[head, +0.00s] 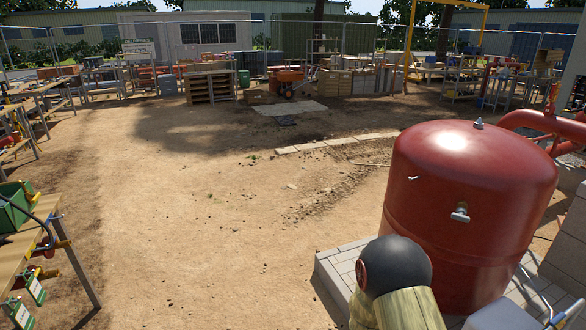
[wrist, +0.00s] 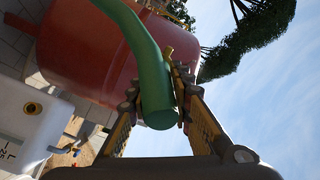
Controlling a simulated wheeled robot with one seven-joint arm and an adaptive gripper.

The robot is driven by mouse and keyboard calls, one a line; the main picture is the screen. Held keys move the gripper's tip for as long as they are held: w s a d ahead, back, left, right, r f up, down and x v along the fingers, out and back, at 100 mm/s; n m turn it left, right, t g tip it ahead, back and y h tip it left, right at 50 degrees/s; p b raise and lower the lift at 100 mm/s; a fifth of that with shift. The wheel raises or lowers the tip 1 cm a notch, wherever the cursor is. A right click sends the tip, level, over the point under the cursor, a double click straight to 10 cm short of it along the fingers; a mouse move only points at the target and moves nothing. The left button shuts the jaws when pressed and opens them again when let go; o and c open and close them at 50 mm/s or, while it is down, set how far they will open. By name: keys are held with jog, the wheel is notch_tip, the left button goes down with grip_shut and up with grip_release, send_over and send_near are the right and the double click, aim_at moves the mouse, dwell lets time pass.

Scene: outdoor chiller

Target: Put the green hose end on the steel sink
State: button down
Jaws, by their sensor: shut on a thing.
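In the wrist view my gripper (wrist: 160,88) is shut on the green hose end (wrist: 157,108). The hose is a thick green tube that curves up and to the left, out of the top of the picture. Its round cut end points towards the camera between the two fingers. In the head view neither the gripper nor the hose end shows. I cannot make out a steel sink for sure in either view.
A large red tank (head: 470,195) stands on pale blocks at the right, and shows behind the hose in the wrist view (wrist: 75,45). A pale box (wrist: 30,115) is at the wrist view's left. A wooden table (head: 35,240) stands at left. Open sandy ground lies between.

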jog(key=a+r+n+y, duration=0.1)
jog(key=a+r+y, duration=0.1)
jog(key=a+r, duration=0.5)
notch_tip(320, 180, up, 3)
jog(key=shift+w+f+t, duration=0.2)
jog(key=shift+t, duration=0.2)
